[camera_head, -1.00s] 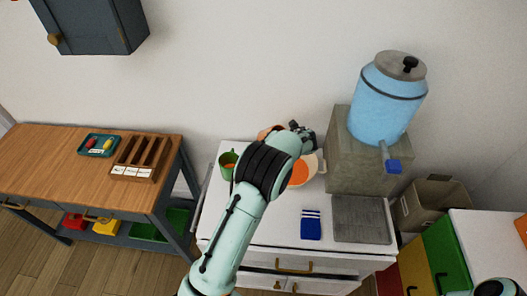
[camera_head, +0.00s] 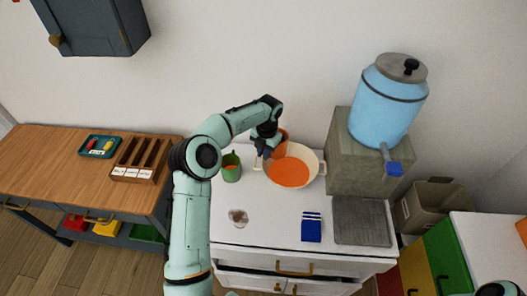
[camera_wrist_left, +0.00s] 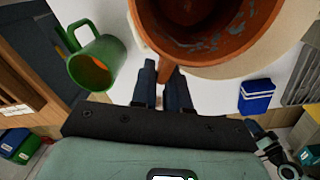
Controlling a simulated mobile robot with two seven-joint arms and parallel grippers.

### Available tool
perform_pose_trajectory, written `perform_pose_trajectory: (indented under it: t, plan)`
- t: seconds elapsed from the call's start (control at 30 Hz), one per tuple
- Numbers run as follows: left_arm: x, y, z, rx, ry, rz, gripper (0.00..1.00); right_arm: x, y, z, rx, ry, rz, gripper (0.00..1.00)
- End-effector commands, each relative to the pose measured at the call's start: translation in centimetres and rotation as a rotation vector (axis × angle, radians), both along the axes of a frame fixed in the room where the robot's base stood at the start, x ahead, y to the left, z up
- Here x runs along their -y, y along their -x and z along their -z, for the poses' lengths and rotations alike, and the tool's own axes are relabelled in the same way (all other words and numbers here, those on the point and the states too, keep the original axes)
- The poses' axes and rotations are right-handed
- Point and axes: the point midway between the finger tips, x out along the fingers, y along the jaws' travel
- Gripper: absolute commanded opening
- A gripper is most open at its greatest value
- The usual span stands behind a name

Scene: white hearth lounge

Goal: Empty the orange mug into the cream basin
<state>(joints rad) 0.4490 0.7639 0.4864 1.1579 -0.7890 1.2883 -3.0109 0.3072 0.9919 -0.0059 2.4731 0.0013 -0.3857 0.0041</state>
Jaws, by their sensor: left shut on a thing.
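The orange mug (camera_head: 282,147) is in my left gripper (camera_head: 265,150), at the left back rim of the cream basin (camera_head: 321,161). In the left wrist view, the fingers (camera_wrist_left: 164,88) are shut on the handle of the mug (camera_wrist_left: 148,50). The mug's mouth faces that camera; its inside shows bare orange wall with pale patches, and no clear fill. The basin holds a broad orange pool (camera_head: 289,173). Its left rim is partly behind the gripper and mug.
A green mug (camera_head: 232,172) with orange contents stands left of the basin. A small clear, brownish thing (camera_head: 238,217) lies on the white counter (camera_head: 270,232). A blue dispenser (camera_head: 382,105) on a block stands right.

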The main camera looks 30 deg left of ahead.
Motion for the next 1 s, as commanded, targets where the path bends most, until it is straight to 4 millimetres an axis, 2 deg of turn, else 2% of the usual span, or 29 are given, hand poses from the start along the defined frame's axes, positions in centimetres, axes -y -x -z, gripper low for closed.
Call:
perform_pose_trajectory:
  t: [0.47, 0.8, 1.0]
  plan:
    - [0.0, -0.1, -0.3, 0.003, 0.015, -0.001, 0.0, 0.0, 0.0, 0.0, 0.0, 0.0, 0.0, 0.43]
    - [0.0, -0.1, -3.4, 0.005, 0.016, -0.003, 0.0, 0.0, 0.0, 0.0, 0.0, 0.0, 0.0, 0.43]
    - [-0.1, 0.0, -4.2, 0.003, 0.014, -0.002, 0.0, 0.0, 0.0, 0.0, 0.0, 0.0, 0.0, 0.43]
